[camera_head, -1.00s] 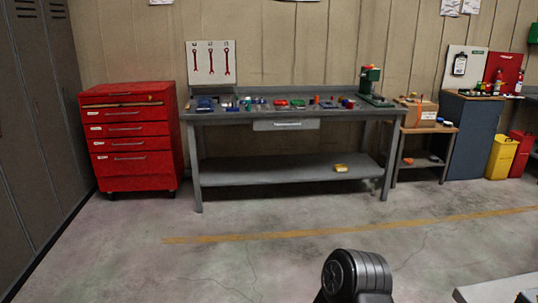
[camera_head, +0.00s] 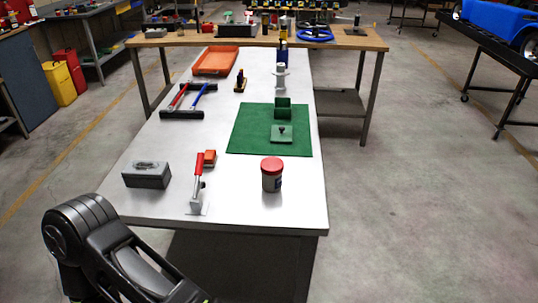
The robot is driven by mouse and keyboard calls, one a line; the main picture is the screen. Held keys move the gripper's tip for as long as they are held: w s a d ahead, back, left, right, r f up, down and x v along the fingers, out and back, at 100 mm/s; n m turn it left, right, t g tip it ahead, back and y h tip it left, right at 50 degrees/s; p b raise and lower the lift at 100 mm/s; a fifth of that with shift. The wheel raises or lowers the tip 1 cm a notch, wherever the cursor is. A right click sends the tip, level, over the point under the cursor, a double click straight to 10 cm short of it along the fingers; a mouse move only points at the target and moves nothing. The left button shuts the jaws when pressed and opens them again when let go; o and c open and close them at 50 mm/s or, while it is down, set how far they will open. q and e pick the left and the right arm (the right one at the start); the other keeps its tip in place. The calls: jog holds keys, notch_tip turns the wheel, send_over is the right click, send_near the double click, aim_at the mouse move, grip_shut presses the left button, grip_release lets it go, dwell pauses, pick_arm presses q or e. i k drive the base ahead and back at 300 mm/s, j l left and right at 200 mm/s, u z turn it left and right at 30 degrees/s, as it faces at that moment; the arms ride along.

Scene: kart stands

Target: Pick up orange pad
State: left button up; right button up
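A small orange block (camera_head: 210,158), which looks like the orange pad, lies on the white-topped table (camera_head: 135,203) near its front. It sits just behind and right of a red-handled tool (camera_head: 198,172), close to it; I cannot tell whether they touch. A larger, flat orange tray (camera_head: 215,61) lies at the far left of the same table. Neither gripper is in view. Only a dark link of my own arm shows at the lower left, in front of the table.
A grey box (camera_head: 147,175) stands left of the block and a red-lidded jar (camera_head: 272,174) to its right. Behind are a green mat (camera_head: 243,133) with green parts and a frame with red and blue bars (camera_head: 187,98). A wooden bench (camera_head: 350,42) adjoins the far end. Open floor lies right.

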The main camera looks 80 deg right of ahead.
aim_at(211, 157)
jog(key=z, duration=3.3)
